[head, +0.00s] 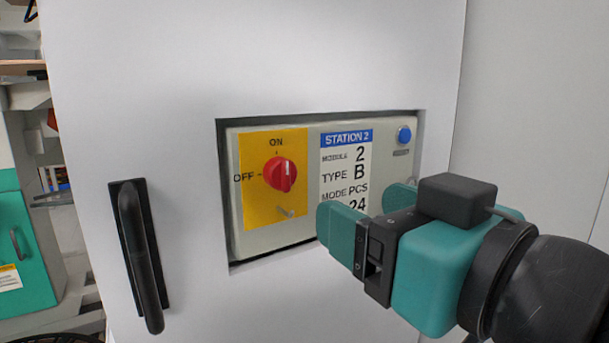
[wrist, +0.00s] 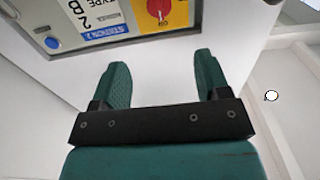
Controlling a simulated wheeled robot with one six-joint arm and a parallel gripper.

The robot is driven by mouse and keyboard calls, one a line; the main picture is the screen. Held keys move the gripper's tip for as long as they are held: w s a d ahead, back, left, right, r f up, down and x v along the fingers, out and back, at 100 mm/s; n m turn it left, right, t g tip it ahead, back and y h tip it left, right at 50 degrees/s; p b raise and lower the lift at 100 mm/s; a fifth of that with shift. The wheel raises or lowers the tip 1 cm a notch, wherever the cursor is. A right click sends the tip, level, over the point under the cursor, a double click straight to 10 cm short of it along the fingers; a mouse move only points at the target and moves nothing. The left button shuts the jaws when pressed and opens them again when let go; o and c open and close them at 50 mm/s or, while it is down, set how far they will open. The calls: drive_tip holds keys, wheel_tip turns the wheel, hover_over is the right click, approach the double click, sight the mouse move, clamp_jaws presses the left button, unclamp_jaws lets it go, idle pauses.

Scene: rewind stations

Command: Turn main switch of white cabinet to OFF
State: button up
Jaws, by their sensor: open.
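The white cabinet (head: 150,75) has a recessed grey panel with the main switch (head: 280,174), a red rotary knob on a yellow plate. ON is marked above the knob and OFF to its left. The knob's grip bar looks roughly upright, in line with ON. My gripper (head: 368,213) is open and empty, in front of the panel's lower right, to the right of and below the knob. In the wrist view the knob (wrist: 159,9) is at the top edge, partly cut off, beyond the open fingers (wrist: 162,75); it is upside down there and nothing touches it.
A blue button (head: 404,135) and a STATION 2 label (head: 346,139) are right of the yellow plate. A small metal hasp (head: 286,212) sits below the knob. A black door handle (head: 140,255) sticks out at left. A green cabinet (head: 22,250) stands farther left.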

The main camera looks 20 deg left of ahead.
sight(287, 174)
drive_tip(key=p+x, duration=0.4)
drive_tip(key=p, duration=0.2)
drive_tip(key=p+x, duration=0.4)
drive_tip(key=p, duration=0.2)
drive_tip(key=p+x, duration=0.5)
drive_tip(key=p, duration=0.2)
drive_tip(key=shift+w+r, duration=0.1)
drive_tip(key=shift+r, duration=0.2)
drive_tip(key=shift+w+a+f+p, duration=0.3)
drive_tip(key=shift+w+a+p, duration=0.15)
drive_tip(key=shift+a+p, duration=0.15)
drive_tip(key=shift+c, duration=0.4)
drive_tip(key=c, duration=0.8)
